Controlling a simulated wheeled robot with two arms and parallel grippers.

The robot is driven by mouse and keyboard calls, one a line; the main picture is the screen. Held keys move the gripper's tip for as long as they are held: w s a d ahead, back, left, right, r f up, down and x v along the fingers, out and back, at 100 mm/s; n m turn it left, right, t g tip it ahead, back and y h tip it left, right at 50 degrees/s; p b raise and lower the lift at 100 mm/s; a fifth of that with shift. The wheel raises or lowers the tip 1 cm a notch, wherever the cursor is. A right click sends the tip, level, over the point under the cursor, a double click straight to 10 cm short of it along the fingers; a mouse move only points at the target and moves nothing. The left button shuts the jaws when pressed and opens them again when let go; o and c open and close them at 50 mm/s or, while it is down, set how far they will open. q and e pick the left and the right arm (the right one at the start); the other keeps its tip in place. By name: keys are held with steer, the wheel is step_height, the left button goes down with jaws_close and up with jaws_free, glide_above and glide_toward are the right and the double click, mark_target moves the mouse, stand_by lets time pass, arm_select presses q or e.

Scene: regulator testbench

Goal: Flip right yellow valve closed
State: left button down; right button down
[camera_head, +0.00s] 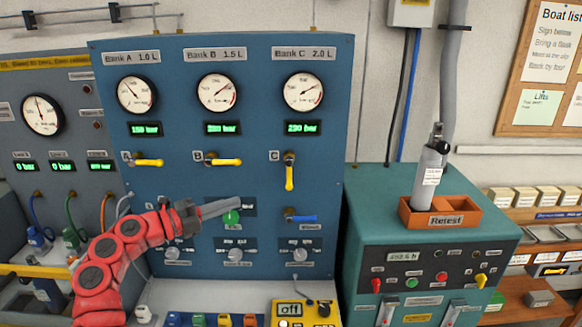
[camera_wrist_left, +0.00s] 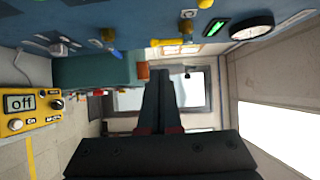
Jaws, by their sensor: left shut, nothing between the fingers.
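The right yellow valve, marked C (camera_head: 289,177), is on the blue panel under the Bank C gauge. Its yellow handle points straight down from a brass fitting. In the left wrist view, which is turned sideways, its yellow handle (camera_wrist_left: 168,42) shows near the top, beyond the fingers. Yellow valves A (camera_head: 149,162) and B (camera_head: 224,161) have handles lying level, pointing right. My left gripper (camera_head: 240,203) is shut and empty in front of the panel, left of and lower than valve C, apart from it. Its shut fingers (camera_wrist_left: 160,72) fill the wrist view's middle. My right gripper is not in view.
A blue-handled valve (camera_head: 300,218) sits below valve C, with knobs (camera_head: 300,255) under it. A yellow meter reading off (camera_head: 303,313) stands on the bench. A green cabinet (camera_head: 440,220) to the right carries an orange tray (camera_head: 470,218) with a grey cylinder (camera_head: 430,178).

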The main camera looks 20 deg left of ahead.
arm_select(q)
steer(key=shift+w+a+r, duration=0.15)
steer(key=shift+a+r, duration=0.2)
steer(key=shift+r, duration=0.05)
steer(key=p, duration=0.6)
glide_toward(289, 176)
steer(key=w+d+f, duration=0.1)
steer(key=w+d, duration=0.2)
steer(key=w, duration=0.2)
steer(key=shift+w+d+f, duration=0.2)
steer(key=shift+d+f, duration=0.2)
